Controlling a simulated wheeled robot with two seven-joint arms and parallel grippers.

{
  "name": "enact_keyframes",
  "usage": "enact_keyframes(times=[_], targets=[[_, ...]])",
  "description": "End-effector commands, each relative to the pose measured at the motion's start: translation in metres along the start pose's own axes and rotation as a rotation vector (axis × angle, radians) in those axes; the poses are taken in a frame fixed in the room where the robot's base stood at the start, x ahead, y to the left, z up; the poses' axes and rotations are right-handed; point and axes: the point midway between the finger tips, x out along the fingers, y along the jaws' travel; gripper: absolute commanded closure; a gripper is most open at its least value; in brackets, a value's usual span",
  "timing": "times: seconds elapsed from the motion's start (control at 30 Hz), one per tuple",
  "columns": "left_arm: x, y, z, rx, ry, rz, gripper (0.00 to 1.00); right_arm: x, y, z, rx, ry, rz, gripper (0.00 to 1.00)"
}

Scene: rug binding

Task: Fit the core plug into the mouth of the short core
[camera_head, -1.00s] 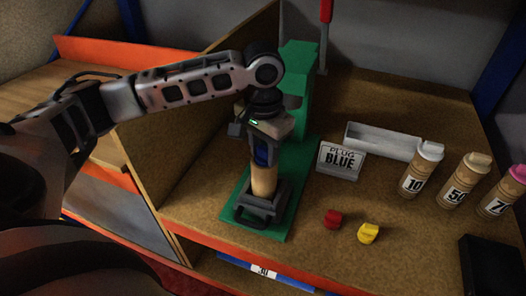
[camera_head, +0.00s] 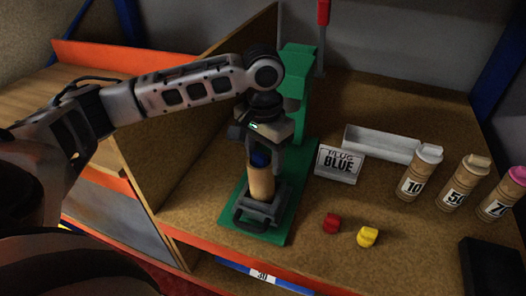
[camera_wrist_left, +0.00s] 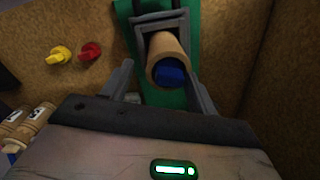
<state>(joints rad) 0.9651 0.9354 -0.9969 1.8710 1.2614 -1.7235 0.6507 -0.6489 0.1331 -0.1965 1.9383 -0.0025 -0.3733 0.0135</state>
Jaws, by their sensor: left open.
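The short core (camera_head: 261,183), a tan tube, stands upright in a dark square holder (camera_head: 270,209) on the green base. The blue core plug (camera_head: 260,158) is at its top; in the left wrist view the plug (camera_wrist_left: 170,73) sits within the mouth of the core (camera_wrist_left: 165,46), with the tan rim around it. How deep it sits is hard to tell. My left gripper (camera_head: 267,150) is open just above the core, and its fingers stand apart on either side of the plug in the left wrist view (camera_wrist_left: 163,88). My right gripper is not in view.
A red plug (camera_head: 332,223) and a yellow plug (camera_head: 367,236) lie on the bench to the right. A sign reading "PLUG BLUE" (camera_head: 340,163) stands before a grey tray (camera_head: 380,143). Labelled tubes (camera_head: 418,172) stand farther right. A wooden partition (camera_head: 190,150) rises at left.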

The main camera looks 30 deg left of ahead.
Motion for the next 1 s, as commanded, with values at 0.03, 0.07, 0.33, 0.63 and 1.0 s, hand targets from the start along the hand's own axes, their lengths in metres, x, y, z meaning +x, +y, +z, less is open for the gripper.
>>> enact_keyframes(times=[0.03,0.07,0.33,0.63,1.0], targets=[[-0.003,0.001,0.003,0.003,-0.015,0.001,0.42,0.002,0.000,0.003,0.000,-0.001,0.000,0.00],[-0.010,0.001,0.003,0.003,-0.014,-0.001,0.42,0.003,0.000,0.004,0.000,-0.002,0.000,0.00],[-0.076,-0.001,0.001,0.001,-0.008,-0.004,0.42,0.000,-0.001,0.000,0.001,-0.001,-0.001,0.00],[-0.109,-0.001,0.001,-0.001,-0.008,-0.006,0.42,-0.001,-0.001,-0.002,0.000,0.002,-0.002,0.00],[-0.111,-0.001,0.002,-0.001,-0.008,-0.007,0.42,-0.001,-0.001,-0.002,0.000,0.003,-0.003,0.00]])
